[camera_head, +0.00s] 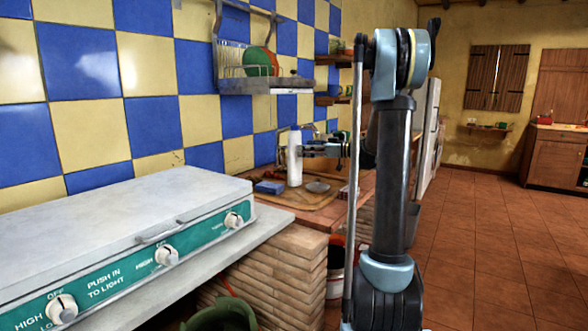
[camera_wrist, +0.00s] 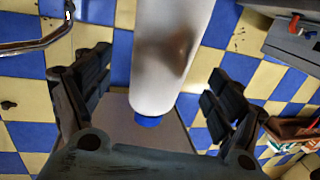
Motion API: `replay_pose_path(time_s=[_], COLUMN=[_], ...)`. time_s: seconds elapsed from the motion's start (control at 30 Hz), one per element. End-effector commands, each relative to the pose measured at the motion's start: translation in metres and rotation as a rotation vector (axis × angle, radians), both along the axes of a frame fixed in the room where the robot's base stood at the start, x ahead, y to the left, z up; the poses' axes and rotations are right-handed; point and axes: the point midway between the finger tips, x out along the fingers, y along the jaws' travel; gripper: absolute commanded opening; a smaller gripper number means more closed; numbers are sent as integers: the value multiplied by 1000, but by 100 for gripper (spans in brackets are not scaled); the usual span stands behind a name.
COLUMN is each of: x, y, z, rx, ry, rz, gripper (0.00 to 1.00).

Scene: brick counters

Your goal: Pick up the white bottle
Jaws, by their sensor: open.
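The white bottle (camera_head: 295,158) stands upright on the wooden counter near the tiled wall in the head view. In the wrist view the white bottle (camera_wrist: 172,60) fills the upper middle, with a blue end part below it. My gripper (camera_head: 313,149) reaches in from the right at the bottle's upper part. Its two dark fingers are spread apart, one on each side of the bottle, with visible gaps in the wrist view. Whether either finger touches the bottle cannot be told in the head view.
A blue object (camera_head: 270,187) and a grey round lid-like thing (camera_head: 318,187) lie beside the bottle. A grill (camera_head: 120,215) with green front fills the left. A wall rack (camera_head: 265,86) with plates hangs above. Open tiled floor (camera_head: 480,240) lies to the right.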

Motion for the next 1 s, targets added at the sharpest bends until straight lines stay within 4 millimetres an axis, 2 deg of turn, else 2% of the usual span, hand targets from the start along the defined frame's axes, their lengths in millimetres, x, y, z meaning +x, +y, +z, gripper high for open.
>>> replay_pose_path(time_s=[0.17,0.43,0.7,0.73,0.77,0.93,1.0], x=[4,17,20,20,20,20,20], y=[11,43,48,48,48,48,49], z=[-2,-7,-8,-8,-7,-8,-8], rx=[0,0,0,0,0,0,0], ry=[0,0,0,0,0,0,0], rz=[2,3,1,1,1,1,1], gripper=[86,86,86,84,77,38,38])
